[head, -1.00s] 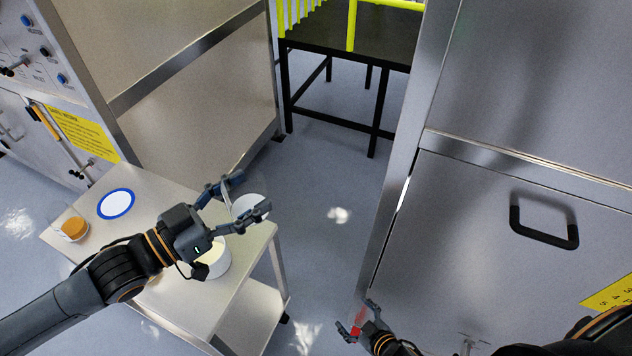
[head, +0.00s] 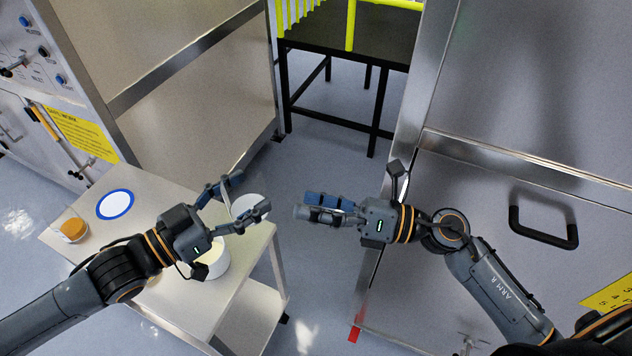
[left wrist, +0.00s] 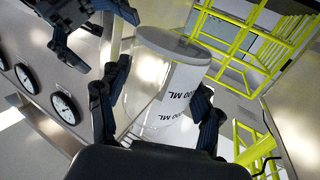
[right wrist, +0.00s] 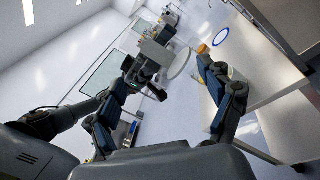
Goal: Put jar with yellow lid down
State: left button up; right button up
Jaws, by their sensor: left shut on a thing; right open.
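My left gripper (head: 250,193) is shut on a clear jar (head: 249,208) with a pale round top, near the right edge of the cart. In the left wrist view the jar (left wrist: 168,85) sits between the fingers; its label reads "00 ML", partly cut off. No yellow lid shows on it. A small jar with a yellow-orange lid (head: 73,229) stands on the cart's left end, apart from both grippers; its lid also shows in the right wrist view (right wrist: 203,49). My right gripper (head: 306,205) is open and empty, right of the held jar.
The steel cart (head: 140,182) carries a blue-ringed white disc (head: 115,204) and a white container (head: 213,262) partly hidden under my left gripper. A steel cabinet with a black handle (head: 543,236) stands right. A black table (head: 350,48) is behind. Floor between is clear.

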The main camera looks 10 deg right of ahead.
aim_at(222, 170)
pick_arm(q)
jog(key=shift+s+a, duration=0.1)
pick_arm(e)
notch_tip(222, 170, up, 6)
jog(key=s+n, duration=0.1)
jog(key=n, duration=0.7)
jog(key=shift+h, duration=0.3)
jog(key=x, duration=1.1)
jog(key=shift+w+a+f, duration=0.1)
jog(key=shift+w+a, duration=0.05)
jog(key=shift+a, duration=0.2)
jog(key=c, duration=1.3)
pick_arm(q)
jog(key=o, duration=1.3)
pick_arm(e)
jog(key=shift+c, duration=0.2)
